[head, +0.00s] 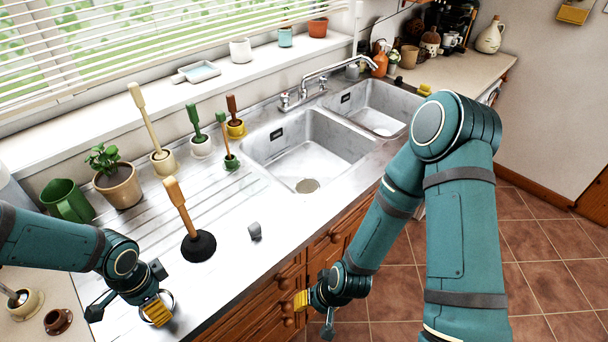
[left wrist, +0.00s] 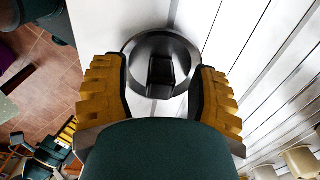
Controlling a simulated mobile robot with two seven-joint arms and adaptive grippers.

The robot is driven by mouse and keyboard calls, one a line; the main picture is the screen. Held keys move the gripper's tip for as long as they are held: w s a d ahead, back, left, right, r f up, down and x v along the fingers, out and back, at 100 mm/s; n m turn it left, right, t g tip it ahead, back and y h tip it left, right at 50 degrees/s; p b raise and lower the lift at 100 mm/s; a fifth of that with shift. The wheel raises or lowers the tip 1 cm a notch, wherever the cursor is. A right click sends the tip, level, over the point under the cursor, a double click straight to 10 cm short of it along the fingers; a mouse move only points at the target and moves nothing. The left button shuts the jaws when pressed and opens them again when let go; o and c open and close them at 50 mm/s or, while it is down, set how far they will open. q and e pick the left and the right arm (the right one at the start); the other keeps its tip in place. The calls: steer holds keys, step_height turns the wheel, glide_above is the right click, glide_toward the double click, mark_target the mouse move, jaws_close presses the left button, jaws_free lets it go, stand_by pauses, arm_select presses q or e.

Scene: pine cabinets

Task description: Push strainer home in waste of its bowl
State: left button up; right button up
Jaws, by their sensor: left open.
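The strainer, a dark round metal piece with a raised block at its middle, lies on the drainer in the left wrist view (left wrist: 140,50). Its rim shows beside my left gripper in the head view (head: 172,296). My left gripper (head: 150,304) is open, with its yellow-padded fingers on either side of the strainer in the left wrist view (left wrist: 160,95). I cannot tell whether they touch it. The near bowl (head: 335,140) has a round waste (head: 307,185) in its floor. My right gripper (head: 312,310) hangs beyond the counter front; its opening is unclear.
A plunger (head: 198,246) stands on the drainer between my left gripper and the near bowl. A small grey piece (head: 254,231) lies near the front edge. Brushes in pots, a green jug (head: 68,201) and a potted plant (head: 118,185) line the back. A second bowl (head: 365,105) lies beyond.

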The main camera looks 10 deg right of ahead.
arm_select(q)
jaws_close()
steer(key=shift+r, duration=0.1)
steer(key=shift+r+p, duration=2.15)
steer(key=shift+r, duration=0.25)
steer(key=shift+r, duration=0.1)
step_height(320, 180, up, 5)
steer(key=p, duration=0.4)
steer(key=shift+f, duration=0.2)
